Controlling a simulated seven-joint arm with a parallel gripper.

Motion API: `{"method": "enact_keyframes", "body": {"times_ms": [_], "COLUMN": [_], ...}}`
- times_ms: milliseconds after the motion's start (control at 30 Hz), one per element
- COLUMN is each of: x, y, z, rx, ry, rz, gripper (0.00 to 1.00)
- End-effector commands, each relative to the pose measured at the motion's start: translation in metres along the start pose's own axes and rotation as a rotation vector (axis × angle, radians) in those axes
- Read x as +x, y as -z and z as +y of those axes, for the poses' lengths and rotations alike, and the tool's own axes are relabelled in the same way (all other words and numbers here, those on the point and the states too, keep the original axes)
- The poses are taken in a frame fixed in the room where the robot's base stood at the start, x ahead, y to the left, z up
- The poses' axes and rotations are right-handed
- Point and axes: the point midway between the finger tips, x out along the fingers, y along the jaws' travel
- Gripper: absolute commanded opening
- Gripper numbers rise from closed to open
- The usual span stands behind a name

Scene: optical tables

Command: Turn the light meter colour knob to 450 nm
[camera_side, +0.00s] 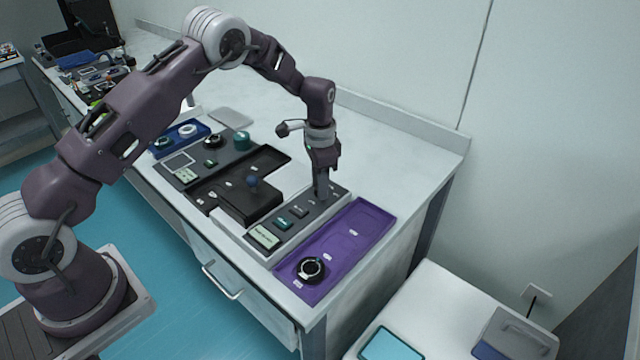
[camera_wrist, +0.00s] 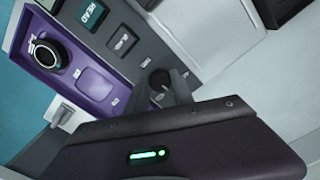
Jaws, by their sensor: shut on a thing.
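The light meter (camera_side: 297,222) is a long grey panel at the front right of the bench. It has a pale display (camera_side: 263,237), a green button (camera_side: 284,223) and a dark button (camera_side: 299,210) in a row. My gripper (camera_side: 321,194) points down at the panel's far end and is shut on the dark colour knob. The knob (camera_wrist: 159,79) shows between the two fingers in the wrist view. In the side view the fingers hide most of it. The wavelength marks and the display text are too small to read.
On the meter's other side stands a black unit with a blue ball (camera_side: 252,181). Another grey panel (camera_side: 200,170) and a blue tray (camera_side: 186,127) lie farther left.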

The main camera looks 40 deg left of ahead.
Motion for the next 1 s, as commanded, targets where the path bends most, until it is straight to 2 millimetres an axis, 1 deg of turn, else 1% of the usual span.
{"method": "enact_keyframes", "body": {"times_ms": [267, 700, 1000], "x": [-0.0001, -0.0001, 0.0], "y": [-0.0002, 0.0001, 0.0003], "z": [0.0001, 0.0008, 0.0011], "rx": [-0.175, -0.589, -0.827], "ry": [0.0, 0.0, 0.0], "rz": [-0.001, -0.001, -0.001], "gripper": [0.0, 0.0, 0.0]}}
